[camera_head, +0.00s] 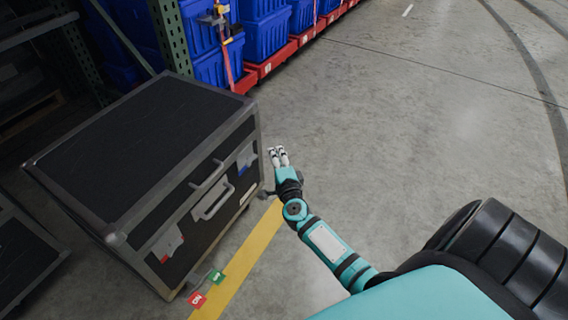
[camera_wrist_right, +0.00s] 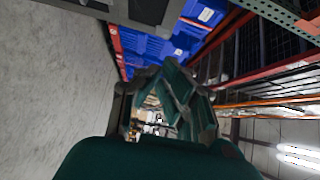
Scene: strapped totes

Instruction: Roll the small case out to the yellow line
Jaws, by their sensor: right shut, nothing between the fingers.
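A black case (camera_head: 150,140) with grey metal edges stands at the left in the head view, with handles and latches on its front side. The yellow line (camera_head: 240,263) runs along the floor close in front of it. Part of a second black case (camera_head: 22,258) shows at the left edge; it is mostly cut off. My right gripper (camera_head: 278,154) is beside the right end of the nearer case, shut and empty, apart from the handles. In the right wrist view its fingers (camera_wrist_right: 166,95) fill the middle. My left gripper is out of view.
Blue totes (camera_head: 266,35) stand on red bases (camera_head: 283,57) along the back. A green rack post (camera_head: 169,35) rises behind the case. Green and red tags (camera_head: 197,299) are at the case's lower front. The grey floor to the right is clear.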

